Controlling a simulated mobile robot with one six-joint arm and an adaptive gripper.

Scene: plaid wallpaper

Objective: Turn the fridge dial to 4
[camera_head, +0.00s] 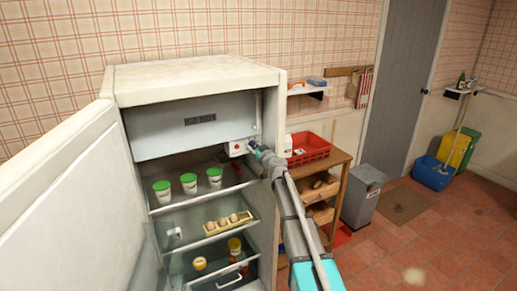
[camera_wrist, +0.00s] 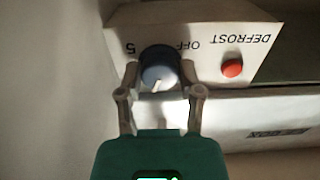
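The fridge dial (camera_wrist: 159,68) is a round dark blue-grey knob on a white control box (camera_wrist: 210,28), seen upside down in the wrist view. A pale pointer line on it points down in the picture, slightly left. The printed "5" is at its upper left and "OFF" at its upper right; other marks are hidden. My gripper (camera_wrist: 160,70) has one finger on each side of the dial, tips close against its edges, and looks shut on it. In the head view my gripper (camera_head: 253,148) reaches the control box (camera_head: 238,147) inside the open fridge (camera_head: 190,75); the dial is hidden there.
A red button (camera_wrist: 232,68) sits beside the dial near "DEFROST". The fridge door (camera_head: 75,210) stands open at left. Green-lidded cups (camera_head: 189,183) and an egg tray (camera_head: 228,224) are on shelves below. A wooden rack with a red basket (camera_head: 308,148) stands right of the fridge.

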